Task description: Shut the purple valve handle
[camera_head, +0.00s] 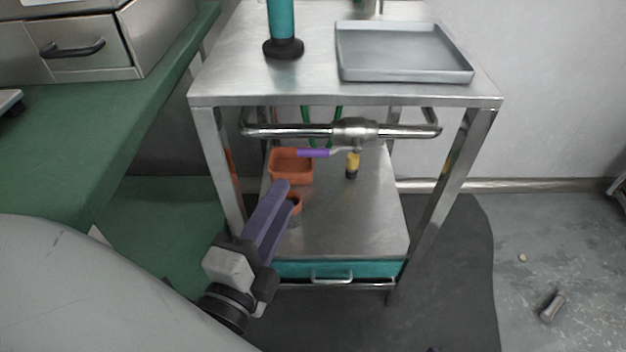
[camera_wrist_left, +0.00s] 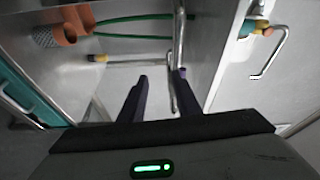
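The purple valve handle (camera_head: 313,153) is on a thin metal lever below the valve body (camera_head: 354,131) on the cart's front pipe. It points left, roughly along the pipe. My left gripper (camera_head: 286,193) is below and nearer than the handle, apart from it in the head view. Its two purple fingers (camera_wrist_left: 160,78) stand apart, with nothing clearly held between them. In the left wrist view the shiny pipe (camera_wrist_left: 178,38) runs down toward the right finger; I cannot clearly separate the handle from that fingertip. My right gripper is not in view.
The metal cart (camera_head: 220,90) carries a grey tray (camera_head: 402,75) and a teal cylinder (camera_head: 282,28). An orange bin (camera_head: 290,178) and a yellow-black item (camera_head: 352,165) are on its lower shelf (camera_head: 350,225). A green table (camera_head: 110,130) stands at the left.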

